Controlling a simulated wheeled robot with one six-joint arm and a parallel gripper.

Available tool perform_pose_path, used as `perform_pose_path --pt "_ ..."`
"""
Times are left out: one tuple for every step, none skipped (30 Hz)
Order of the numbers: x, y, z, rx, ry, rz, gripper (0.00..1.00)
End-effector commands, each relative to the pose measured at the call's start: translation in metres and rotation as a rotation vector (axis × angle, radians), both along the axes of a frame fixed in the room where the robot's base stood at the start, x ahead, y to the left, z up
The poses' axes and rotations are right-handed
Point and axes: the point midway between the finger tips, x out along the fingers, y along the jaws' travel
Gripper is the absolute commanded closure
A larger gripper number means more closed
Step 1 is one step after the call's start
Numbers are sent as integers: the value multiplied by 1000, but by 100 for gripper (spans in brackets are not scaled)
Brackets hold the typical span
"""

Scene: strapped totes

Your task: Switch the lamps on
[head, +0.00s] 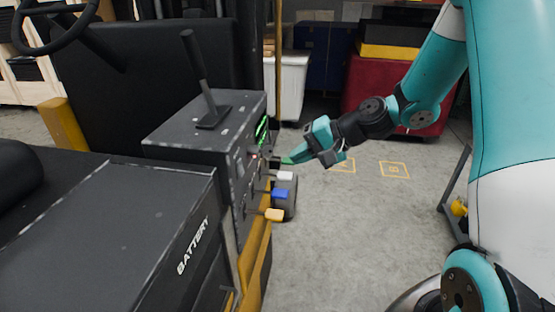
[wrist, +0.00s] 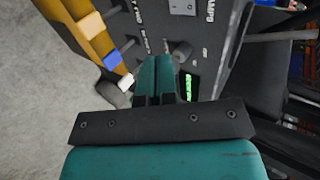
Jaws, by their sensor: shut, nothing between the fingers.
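The control panel is on the side of a dark console (head: 205,135). In the wrist view, a grey switch plate (wrist: 182,7) sits at the top edge beside lettering that seems to read "LAMPS"; its upper part is cut off. My gripper (head: 287,161) is shut and empty, its fingertips close to the panel. In the wrist view the closed fingertips (wrist: 156,60) point at the panel, below the switch plate and just left of a dark round knob (wrist: 182,51). I cannot tell whether they touch it. The switch's position is unclear.
Levers with white (head: 284,176), blue (head: 281,194) and orange (head: 274,215) ends stick out below my gripper. A green display (head: 262,130) glows on the panel. A tall black lever (head: 195,65) stands on the console. The floor (head: 345,240) to the right is open.

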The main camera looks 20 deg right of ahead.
Motion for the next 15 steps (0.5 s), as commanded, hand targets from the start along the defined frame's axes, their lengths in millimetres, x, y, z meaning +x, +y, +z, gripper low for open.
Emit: perform_pose_path --pt "3 7 -3 2 2 4 100" --pt "5 10 -6 2 4 6 100" --pt "9 16 -10 1 3 6 100" --pt "12 19 -14 2 4 6 100" --pt "15 24 -17 1 4 7 100" --pt "19 30 -23 1 4 7 100" --pt "22 35 -26 1 4 7 100" --pt "26 39 -30 1 3 6 100" --pt "30 45 -35 1 4 7 100" --pt "33 49 -38 0 4 8 100" --pt "36 53 -42 0 3 7 100" --pt "40 58 -47 -1 4 6 100" --pt "42 62 -50 -1 3 6 100" --pt "46 66 -49 -1 2 6 100" --pt "50 72 -49 -2 0 7 100"
